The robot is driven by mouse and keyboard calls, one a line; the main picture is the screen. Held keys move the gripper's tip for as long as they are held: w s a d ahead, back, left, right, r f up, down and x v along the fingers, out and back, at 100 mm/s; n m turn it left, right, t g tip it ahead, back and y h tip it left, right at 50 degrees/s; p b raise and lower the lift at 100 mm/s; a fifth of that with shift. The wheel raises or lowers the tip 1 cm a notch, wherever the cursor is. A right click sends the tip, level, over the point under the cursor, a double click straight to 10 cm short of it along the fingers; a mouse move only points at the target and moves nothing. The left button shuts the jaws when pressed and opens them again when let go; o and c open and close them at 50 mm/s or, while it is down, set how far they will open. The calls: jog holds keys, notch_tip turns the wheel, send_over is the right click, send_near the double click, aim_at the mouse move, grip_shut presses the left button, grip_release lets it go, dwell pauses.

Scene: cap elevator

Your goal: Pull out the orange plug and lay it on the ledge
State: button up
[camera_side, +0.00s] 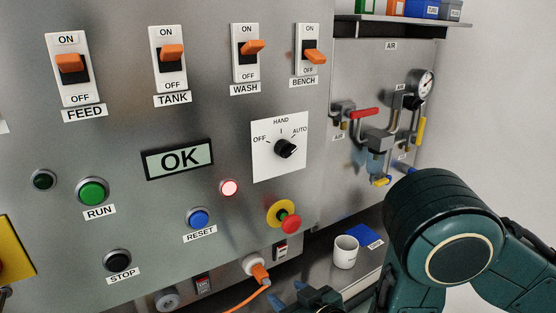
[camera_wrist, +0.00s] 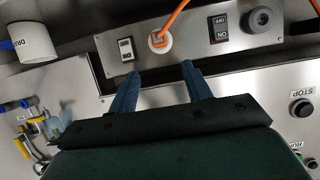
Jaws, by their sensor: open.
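The orange plug (camera_side: 260,273) sits in a round white socket (camera_side: 254,264) on the low sloped strip of the panel, with an orange cable trailing from it. It also shows in the wrist view (camera_wrist: 158,41), with the cable running up and right. My gripper (camera_side: 288,296) is open and empty, to the lower right of the plug in the side view. In the wrist view its two blue fingers (camera_wrist: 160,70) point at the socket, with a gap between them and the plug. The ledge (camera_side: 317,270) is the grey metal surface right of the plug.
A white mug (camera_side: 345,252) and a blue labelled item (camera_side: 364,236) stand on the ledge. Rocker switches (camera_side: 281,249) (camera_side: 203,285) flank the socket. A red mushroom button (camera_side: 291,224) juts out above. The ledge is bare left of the mug.

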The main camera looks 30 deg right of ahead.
aim_at(264, 275)
jog(key=x, duration=1.3)
jog(key=shift+w+f, duration=0.1)
jog(key=c, duration=1.1)
jog(key=shift+o, duration=0.2)
jog(key=shift+s, duration=2.5)
